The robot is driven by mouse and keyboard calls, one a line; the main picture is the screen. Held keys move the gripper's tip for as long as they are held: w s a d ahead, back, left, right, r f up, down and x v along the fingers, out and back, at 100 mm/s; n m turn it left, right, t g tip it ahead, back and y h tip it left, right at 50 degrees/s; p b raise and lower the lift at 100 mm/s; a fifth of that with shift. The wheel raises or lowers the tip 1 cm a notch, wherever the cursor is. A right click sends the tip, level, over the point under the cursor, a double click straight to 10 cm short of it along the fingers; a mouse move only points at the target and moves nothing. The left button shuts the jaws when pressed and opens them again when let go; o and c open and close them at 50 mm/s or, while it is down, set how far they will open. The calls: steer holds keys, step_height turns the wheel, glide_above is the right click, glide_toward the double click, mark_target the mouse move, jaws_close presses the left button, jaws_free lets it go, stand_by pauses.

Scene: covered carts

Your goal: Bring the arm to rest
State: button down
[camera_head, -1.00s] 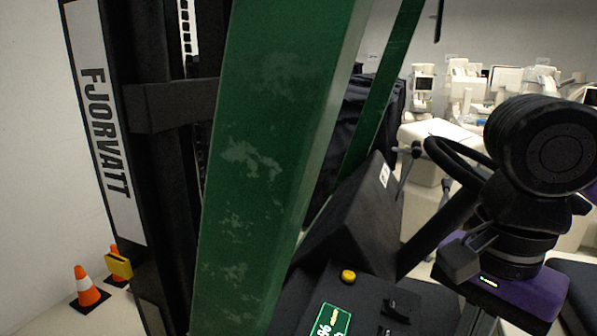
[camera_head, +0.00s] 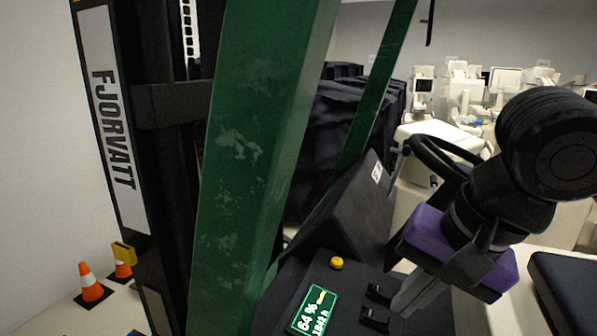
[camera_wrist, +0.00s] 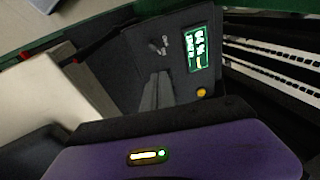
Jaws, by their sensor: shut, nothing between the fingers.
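My gripper (camera_head: 403,303) is at the lower right of the head view. Its purple body hangs below my black wrist, and its grey fingers point down and to the left. The fingers are together with nothing between them. In the wrist view the closed fingers (camera_wrist: 157,78) stand in front of a dark control panel (camera_wrist: 183,35). In the head view they overlap the panel's right side, by the black switches (camera_head: 377,305). I cannot tell whether they touch it.
The panel has a lit green display (camera_head: 315,309) and a yellow button (camera_head: 336,263). A green post (camera_head: 250,150) and a dark mast marked FJORVATT (camera_head: 115,125) stand left. Orange cones (camera_head: 90,283) are at lower left. Dark covered carts (camera_head: 345,120) and pale machines (camera_head: 465,90) stand behind.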

steer(key=w+a+r+n+t+y, duration=0.6)
steer(key=a+r+y, duration=0.3)
steer(key=a+r, duration=0.2)
steer(key=d+r+n+t+y+b, duration=0.1)
steer(key=d+r+t+y, duration=0.25)
steer(key=r+t, duration=0.35)
steer(key=s+d+f+m+t+h+b, duration=0.1)
steer(key=s+d+f+m+t+h, duration=0.35)
steer(key=d+f+h, duration=0.35)
steer(key=s+d+f+m+t+h, duration=0.35)
steer(key=d+f+m+h, duration=0.2)
steer(key=f+h, duration=0.45)
steer(key=s+f+n+g+y+b, duration=0.2)
steer(key=s+f+n+g, duration=0.6)
steer(key=s+f, duration=1.9)
steer(key=shift+s+g+y, duration=0.45)
steer(key=shift+s+g, duration=0.25)
steer(key=shift+s, duration=0.35)
